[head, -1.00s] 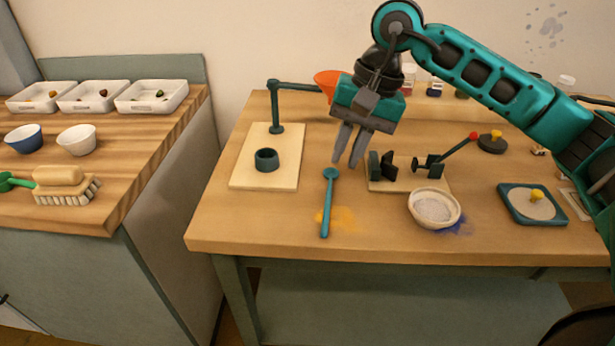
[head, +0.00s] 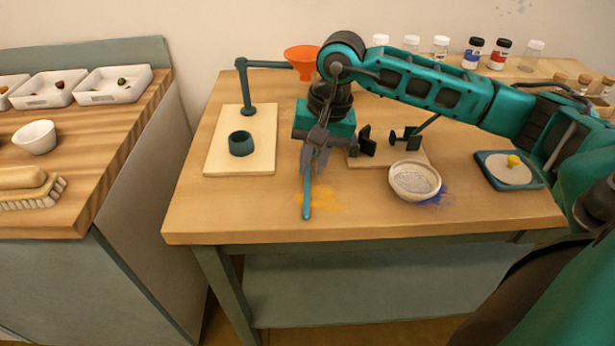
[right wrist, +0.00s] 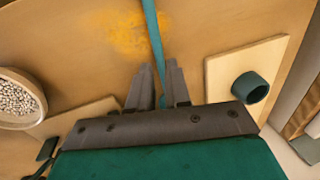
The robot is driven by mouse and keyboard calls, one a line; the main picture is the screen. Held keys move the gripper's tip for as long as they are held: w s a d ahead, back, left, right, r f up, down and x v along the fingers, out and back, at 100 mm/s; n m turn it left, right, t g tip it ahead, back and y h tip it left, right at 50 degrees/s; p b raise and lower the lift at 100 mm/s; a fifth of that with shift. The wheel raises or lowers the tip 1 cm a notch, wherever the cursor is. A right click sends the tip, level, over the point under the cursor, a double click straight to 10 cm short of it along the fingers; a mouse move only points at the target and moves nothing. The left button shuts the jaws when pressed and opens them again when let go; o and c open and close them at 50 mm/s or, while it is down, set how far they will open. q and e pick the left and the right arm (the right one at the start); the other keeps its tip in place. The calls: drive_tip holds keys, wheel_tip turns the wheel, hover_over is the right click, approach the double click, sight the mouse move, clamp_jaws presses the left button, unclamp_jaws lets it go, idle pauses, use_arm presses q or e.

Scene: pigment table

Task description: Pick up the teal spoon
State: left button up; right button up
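The teal spoon (head: 307,208) lies on the wooden table, its handle pointing towards the front edge. My right gripper (head: 313,168) is over its far part and hides the spoon's head. In the right wrist view, the spoon (right wrist: 153,35) runs between the two fingers of my right gripper (right wrist: 158,72). The fingers stand apart, one on each side of it, and do not look closed on it. My left gripper is not in view.
A board with a dark ring (head: 241,143) and a stand holding an orange funnel (head: 301,60) is to the left. A clamp fixture (head: 366,143) and a white bowl (head: 415,180) are close on the right. Yellow powder (head: 322,197) lies beside the spoon. The table's front left is clear.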

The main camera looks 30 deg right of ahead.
sight(307, 179)
drive_tip(key=shift+w+a+f, duration=0.1)
drive_tip(key=shift+a+f, duration=0.05)
drive_tip(key=shift+f, duration=0.45)
drive_tip(key=shift+w+a+f, duration=0.1)
drive_tip(key=shift+f, duration=0.5)
clamp_jaws()
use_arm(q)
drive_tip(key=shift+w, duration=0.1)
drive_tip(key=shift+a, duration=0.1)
use_arm(e)
drive_tip(key=shift+r, duration=0.1)
